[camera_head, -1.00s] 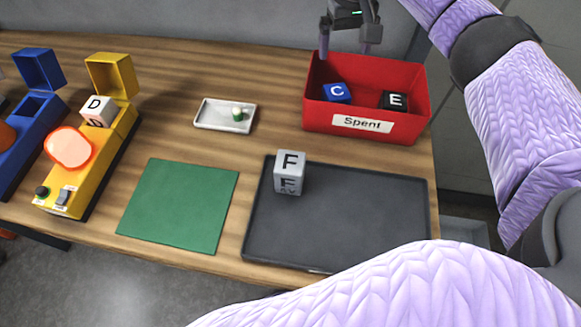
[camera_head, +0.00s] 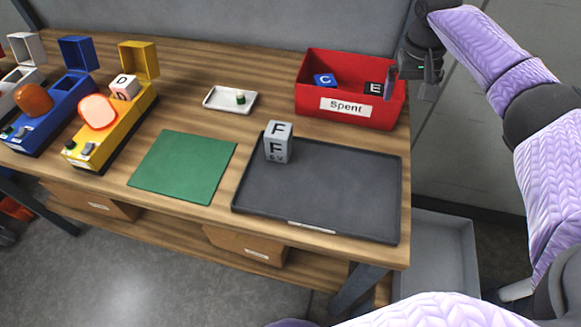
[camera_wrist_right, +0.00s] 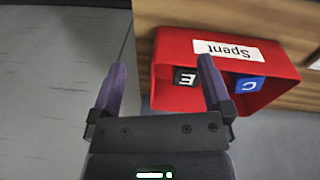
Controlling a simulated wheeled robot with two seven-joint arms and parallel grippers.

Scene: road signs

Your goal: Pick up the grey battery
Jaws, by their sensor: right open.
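The grey battery (camera_head: 278,143) is a block marked F. It stands upright on the dark tray (camera_head: 330,205), near the tray's back left corner. My right gripper (camera_head: 408,84) is at the right end of the red Spent bin (camera_head: 352,108), well away from the grey battery. In the right wrist view my right gripper (camera_wrist_right: 160,80) is open with nothing between its fingers, and one finger overlaps the bin (camera_wrist_right: 212,50). My left gripper is not in view.
The bin holds a blue block (camera_head: 325,80) and a black block (camera_head: 374,88). A small white dish (camera_head: 222,107) holds a green-and-white piece. A green mat (camera_head: 183,166) lies left of the tray. Yellow (camera_head: 130,118) and blue (camera_head: 65,105) lamp units stand at the left.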

